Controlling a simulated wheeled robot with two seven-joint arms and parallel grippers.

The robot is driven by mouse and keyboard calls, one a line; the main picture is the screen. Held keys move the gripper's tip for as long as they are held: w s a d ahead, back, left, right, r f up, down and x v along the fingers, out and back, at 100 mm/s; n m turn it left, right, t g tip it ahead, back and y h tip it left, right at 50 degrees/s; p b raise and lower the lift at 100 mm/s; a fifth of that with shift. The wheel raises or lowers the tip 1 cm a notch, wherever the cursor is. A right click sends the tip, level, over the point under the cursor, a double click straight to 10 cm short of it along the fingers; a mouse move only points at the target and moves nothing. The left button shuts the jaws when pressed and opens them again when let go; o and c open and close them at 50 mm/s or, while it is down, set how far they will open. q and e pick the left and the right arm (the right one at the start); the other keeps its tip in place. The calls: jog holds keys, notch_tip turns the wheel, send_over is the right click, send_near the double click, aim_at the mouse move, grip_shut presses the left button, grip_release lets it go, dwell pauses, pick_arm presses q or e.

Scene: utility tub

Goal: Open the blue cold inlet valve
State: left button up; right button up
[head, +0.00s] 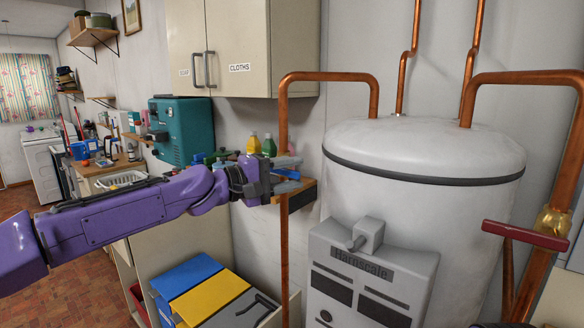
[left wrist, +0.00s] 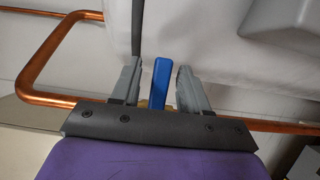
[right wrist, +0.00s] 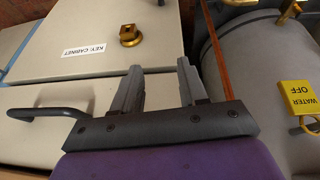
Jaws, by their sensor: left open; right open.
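The blue valve handle (head: 287,174) sits on the copper inlet pipe (head: 283,120) left of the white tank. My left gripper (head: 285,168) reaches it from the left, with its fingers open. In the left wrist view the blue handle (left wrist: 161,82) stands between the two grey fingers, with a visible gap on each side. Brass at the handle's base is mostly hidden by the gripper body. My right gripper (right wrist: 160,72) is open and empty in the right wrist view, and it is out of the head view.
The white tank (head: 420,150) stands right of the handle. A red valve handle (head: 525,236) is on the right copper pipe. A small shelf with bottles (head: 268,146) is behind my left gripper. The right wrist view shows a key cabinet (right wrist: 95,35) and a yellow water tag (right wrist: 298,97).

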aim_at(287, 169)
pick_arm(q)
jog(key=shift+d, duration=0.2)
grip_shut()
jog(key=r+n+b, duration=0.1)
jog(key=n, duration=0.1)
jog(key=n+t+h+b, duration=0.1)
jog(key=shift+w+a+r+n, duration=0.1)
jog(key=shift+a+r+n, duration=0.1)
jog(key=shift+r+n, duration=0.2)
jog(key=shift+w+a+r+n+t+h+b, duration=0.15)
jog(key=shift+r+n+t+b, duration=0.25)
jog(key=shift+n, duration=0.5)
jog(key=shift+w+a+r+n+t+h+b, duration=0.1)
jog(key=shift+a+r+n+t+h+b, duration=0.1)
jog(key=shift+r+n+b, duration=0.5)
jog(key=shift+f, duration=0.2)
